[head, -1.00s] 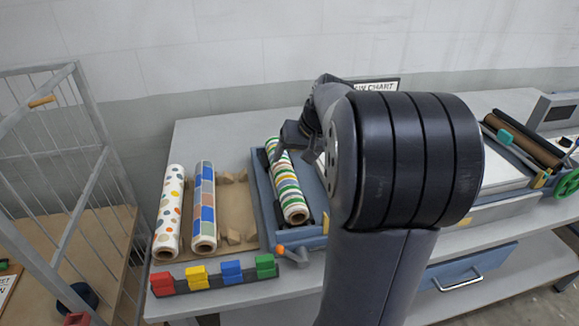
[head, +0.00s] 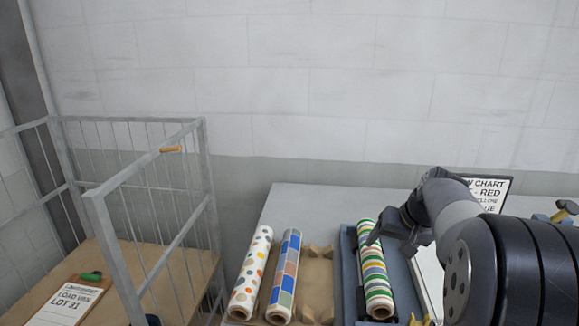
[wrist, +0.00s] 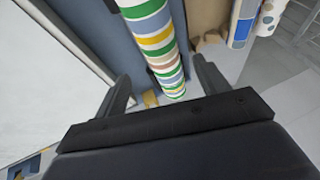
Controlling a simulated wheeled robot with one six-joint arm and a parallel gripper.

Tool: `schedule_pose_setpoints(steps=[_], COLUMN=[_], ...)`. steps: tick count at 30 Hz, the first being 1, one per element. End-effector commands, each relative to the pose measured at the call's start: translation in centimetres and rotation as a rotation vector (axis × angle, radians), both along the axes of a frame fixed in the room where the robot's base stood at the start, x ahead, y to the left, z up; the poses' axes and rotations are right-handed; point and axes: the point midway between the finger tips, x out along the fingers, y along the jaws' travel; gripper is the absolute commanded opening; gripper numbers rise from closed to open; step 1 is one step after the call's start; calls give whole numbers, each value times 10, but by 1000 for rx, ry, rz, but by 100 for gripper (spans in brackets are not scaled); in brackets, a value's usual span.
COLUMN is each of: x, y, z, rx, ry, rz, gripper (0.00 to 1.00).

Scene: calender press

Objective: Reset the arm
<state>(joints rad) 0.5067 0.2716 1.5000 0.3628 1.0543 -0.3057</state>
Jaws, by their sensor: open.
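My gripper (head: 391,243) is open and empty at the far part of a striped roll (head: 376,280) in the head view. The roll has green, yellow, white and grey bands and lies in a blue tray (head: 350,262). In the wrist view, the striped roll (wrist: 155,40) passes between the spread fingers of my gripper (wrist: 163,85), with no finger seen closed on it. The exact height of the fingers over the roll is hard to tell. My arm hides the right part of the bench.
A wire cage cart (head: 150,160) holds a clipboard (head: 68,300) at left. A chart sign (head: 490,188) stands behind my arm.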

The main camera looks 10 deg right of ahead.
Motion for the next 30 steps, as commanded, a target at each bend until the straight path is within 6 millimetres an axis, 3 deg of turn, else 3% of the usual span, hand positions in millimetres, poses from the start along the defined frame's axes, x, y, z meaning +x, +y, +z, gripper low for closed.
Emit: schedule_pose_setpoints(steps=[6, 14, 18, 30], x=[18, 36, 36, 36], y=[6, 10, 10, 10], z=[-40, -76, -66, -66], rx=[2, 1, 0, 0], ry=[6, 3, 0, 0], rz=[3, 1, 1, 1], gripper=[70, 70, 70, 70])
